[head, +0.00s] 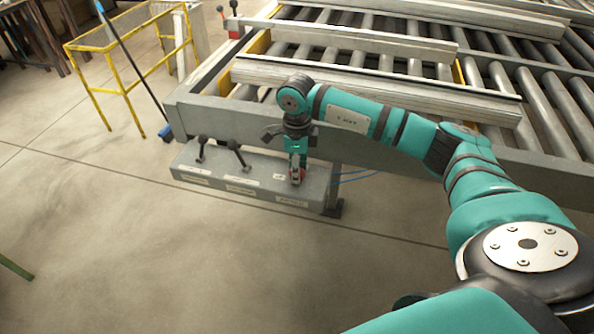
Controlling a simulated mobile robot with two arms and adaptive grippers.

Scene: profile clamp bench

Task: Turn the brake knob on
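A grey control box (255,178) is fixed at the front edge of the roller bench. Two black levers, a left one (201,147) and a middle one (236,152), stand on its top. My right gripper (297,175) points down at the right part of the box top, above the rightmost label. A little red shows at its fingertips; I cannot tell whether it is the knob or part of the gripper. The knob itself is mostly hidden by the fingers, so I cannot tell its setting or whether the fingers grip it. My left gripper is out of view.
The roller bench (185,110) with long metal profiles (375,88) lies behind the box. The floor in front is clear.

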